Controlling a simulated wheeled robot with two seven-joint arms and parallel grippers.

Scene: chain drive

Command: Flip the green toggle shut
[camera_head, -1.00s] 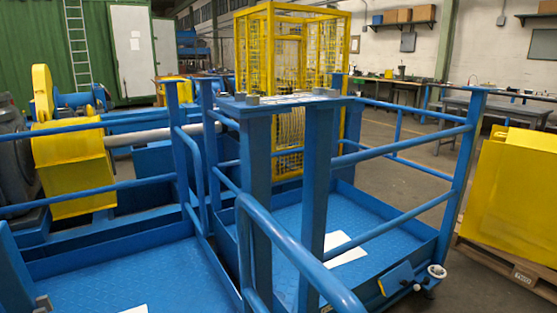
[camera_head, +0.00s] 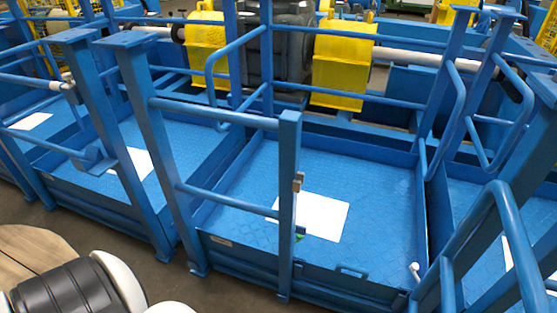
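A small green piece (camera_head: 300,237), possibly the green toggle, shows beside a blue upright post (camera_head: 288,210) at the front of the middle blue platform. The post hides part of it, and it is too small to tell whether it is open or shut. A small brown and grey fitting (camera_head: 298,182) sits on the same post, above the green piece. Neither of my grippers is in view.
Blue railings and posts enclose several platforms with textured blue floors (camera_head: 375,190). A white sheet (camera_head: 311,215) lies on the middle one. Yellow guards (camera_head: 342,68) and a grey shaft (camera_head: 425,60) stand behind. Bare floor (camera_head: 170,280) shows at the lower left.

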